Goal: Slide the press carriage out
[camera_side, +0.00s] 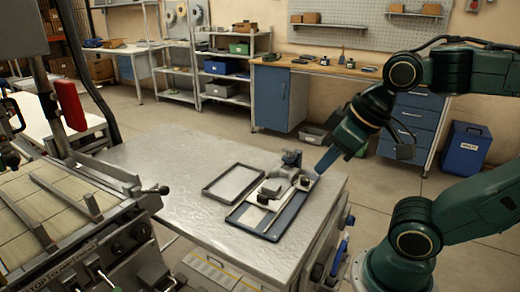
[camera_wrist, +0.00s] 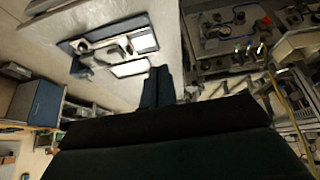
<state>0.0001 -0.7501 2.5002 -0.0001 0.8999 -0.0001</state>
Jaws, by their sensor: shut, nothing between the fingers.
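The press carriage (camera_side: 272,189) appears to be the pale part on a dark blue rectangular base (camera_side: 246,216) on the metal table; where carriage and base divide is too small to tell. The fixture also shows in the wrist view (camera_wrist: 119,45), in the upper middle. My gripper (camera_side: 322,170) is just right of the fixture and above the table edge, apart from it as far as I can see. In the wrist view its fingers (camera_wrist: 157,85) are together and empty.
An empty shallow grey tray (camera_side: 233,181) lies left of the fixture on the metal table (camera_side: 170,165). A large machine (camera_side: 75,215) with a red handle stands at the left. The table's left part is clear. A workbench and shelves stand behind.

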